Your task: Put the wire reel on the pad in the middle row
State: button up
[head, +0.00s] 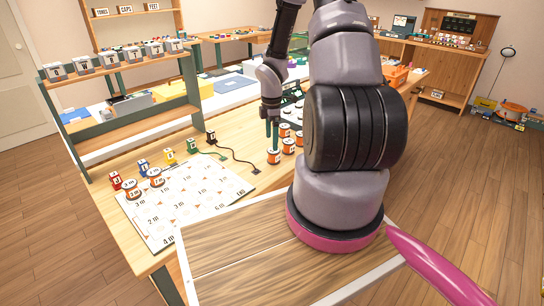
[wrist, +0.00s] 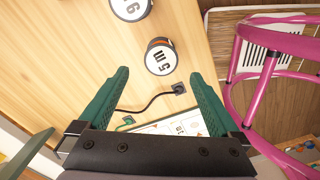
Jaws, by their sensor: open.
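Several orange wire reels with white labels stand on the wooden table. The nearest reel (head: 274,157) is just below my gripper (head: 272,146) in the head view. In the wrist view a reel labelled "5 m" (wrist: 160,57) lies just beyond the gap between the green fingers of my gripper (wrist: 160,75). The fingers are spread and empty. A white sheet (head: 190,205) printed with pads and lengths in metres lies left of my gripper. My arm hides part of the table.
A dark cord with a small black plug (wrist: 179,87) lies near the reels. A shelf (head: 120,90) stands behind the sheet. A pink ring frame (wrist: 240,75) is at right.

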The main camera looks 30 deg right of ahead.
aim_at(274, 156)
jog(key=shift+s+d+f, duration=0.1)
jog(key=shift+d+f, duration=0.1)
jog(key=shift+f, duration=1.4)
jog(key=shift+s+d+f, duration=0.1)
jog(key=shift+d+f, duration=0.05)
jog(key=shift+f, duration=1.4)
grip_shut()
